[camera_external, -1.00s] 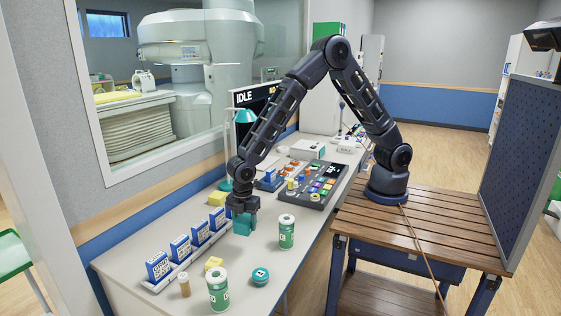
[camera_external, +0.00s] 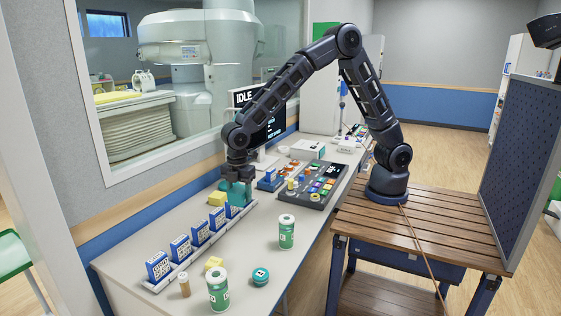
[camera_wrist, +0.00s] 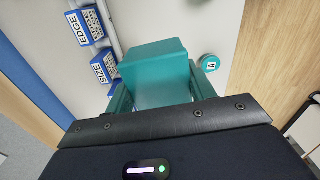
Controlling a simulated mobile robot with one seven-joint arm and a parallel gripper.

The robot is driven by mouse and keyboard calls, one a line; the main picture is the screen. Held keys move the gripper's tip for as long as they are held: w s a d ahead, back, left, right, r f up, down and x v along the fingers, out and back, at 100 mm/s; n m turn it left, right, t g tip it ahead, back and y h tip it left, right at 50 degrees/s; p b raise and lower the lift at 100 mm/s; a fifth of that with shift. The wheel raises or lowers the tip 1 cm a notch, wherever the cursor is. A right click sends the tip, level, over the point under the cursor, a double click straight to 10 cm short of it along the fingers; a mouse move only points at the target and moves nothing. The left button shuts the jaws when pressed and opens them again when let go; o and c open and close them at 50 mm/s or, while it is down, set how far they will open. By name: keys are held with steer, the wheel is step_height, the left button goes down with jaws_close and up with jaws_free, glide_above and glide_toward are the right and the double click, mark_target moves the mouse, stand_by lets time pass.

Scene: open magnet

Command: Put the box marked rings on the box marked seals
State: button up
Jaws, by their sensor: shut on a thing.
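My gripper (camera_external: 237,181) is shut on a plain teal box (camera_external: 236,193), which fills the middle of the wrist view (camera_wrist: 160,75) between my fingers. No marking shows on its visible faces. It is held near the far end of a row of upright blue boxes with white labels, in front of and above the last one (camera_external: 234,210). I cannot tell whether they touch. In the wrist view, one blue box reads EDGE (camera_wrist: 84,27) and another reads SIZE (camera_wrist: 104,66). I cannot read rings or seals on any box.
The blue boxes stand in a pale rack (camera_external: 188,262).

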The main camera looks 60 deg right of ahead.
steer(key=w+d+r+m, duration=0.8)
steer(key=w+d+r, duration=1.5)
steer(key=w+d, duration=0.3)
steer(key=w+d+r+m, duration=0.2)
steer(key=d+r, duration=0.5)
steer(key=d, duration=0.6)
steer(key=w+d+r+m, duration=0.15)
steer(key=d+r, duration=0.45)
steer(key=d, duration=0.6)
steer(key=w+d+r+m, duration=0.1)
steer(key=d+r+m, duration=0.2)
steer(key=d+r, duration=0.7)
steer(key=s+d+f, duration=0.1)
steer(key=d+f, duration=0.3)
steer(key=d, duration=0.4)
steer(key=s+d+f+m, duration=0.1)
steer(key=d+f, duration=0.4)
steer(key=d, duration=0.4)
steer(key=s+d+f, duration=0.1)
steer(key=d+f, duration=0.3)
steer(key=d, duration=0.4)
steer(key=m, duration=0.4)
glide_above(347, 144)
step_height(347, 144, down, 28)
steer(key=shift+n, duration=0.25)
steer(key=f, duration=1.5)
steer(key=shift+d, duration=0.4)
steer(key=shift+f, duration=2.45)
